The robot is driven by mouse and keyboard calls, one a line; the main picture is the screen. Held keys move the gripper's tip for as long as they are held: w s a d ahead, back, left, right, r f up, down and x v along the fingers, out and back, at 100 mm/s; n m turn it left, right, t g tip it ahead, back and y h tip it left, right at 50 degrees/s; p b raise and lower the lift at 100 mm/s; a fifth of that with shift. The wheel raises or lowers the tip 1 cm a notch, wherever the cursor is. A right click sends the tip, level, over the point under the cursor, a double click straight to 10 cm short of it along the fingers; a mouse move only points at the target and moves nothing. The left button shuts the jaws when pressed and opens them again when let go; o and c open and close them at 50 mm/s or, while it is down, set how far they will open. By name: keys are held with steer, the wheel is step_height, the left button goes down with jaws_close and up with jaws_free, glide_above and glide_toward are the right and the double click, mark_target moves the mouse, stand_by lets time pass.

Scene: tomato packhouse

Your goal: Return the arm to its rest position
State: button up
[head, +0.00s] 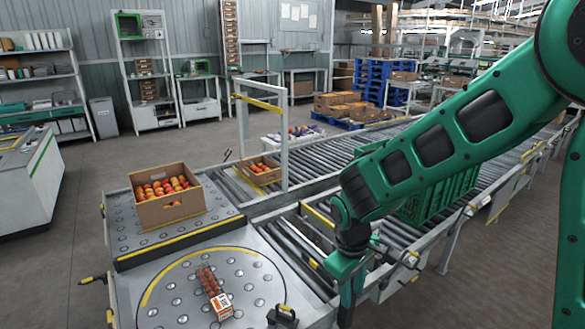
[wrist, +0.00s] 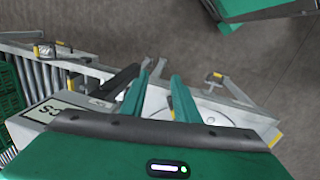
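My green arm comes in from the upper right in the head view and bends down over the front edge of the roller conveyor. My gripper (head: 346,290) hangs there, to the right of the round plate (head: 170,283). In the wrist view my gripper (wrist: 160,88) has its two green fingers apart with nothing held between them. Grey equipment shows behind the fingers. The fingertips are hard to make out in the head view.
A cardboard box of tomatoes (head: 172,213) stands on the ball table. A tomato pack with a label (head: 221,304) lies on the round plate, near a dark handled tool (head: 283,317). A green crate (head: 432,206) sits on the roller conveyor (head: 330,153) behind my arm.

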steer(key=s+d+r+m, duration=0.3)
steer(key=d+r, duration=0.1)
steer(key=d, duration=0.4)
steer(key=s+d+r+m, duration=0.3)
steer(key=d+r, duration=0.1)
steer(key=d, duration=0.5)
steer(key=s+d+r+m, duration=0.2)
steer(key=s+d+m, duration=0.2)
steer(key=s, duration=0.4)
steer(key=s+d+r+m+y, duration=0.1)
steer(key=s+d+m, duration=0.3)
steer(key=s, duration=0.4)
steer(key=shift+d+r+g+y, duration=0.3)
steer(key=shift+d+r+g, duration=0.1)
steer(key=shift+d, duration=0.35)
steer(key=shift+w+f, duration=0.3)
steer(key=shift+w, duration=0.35)
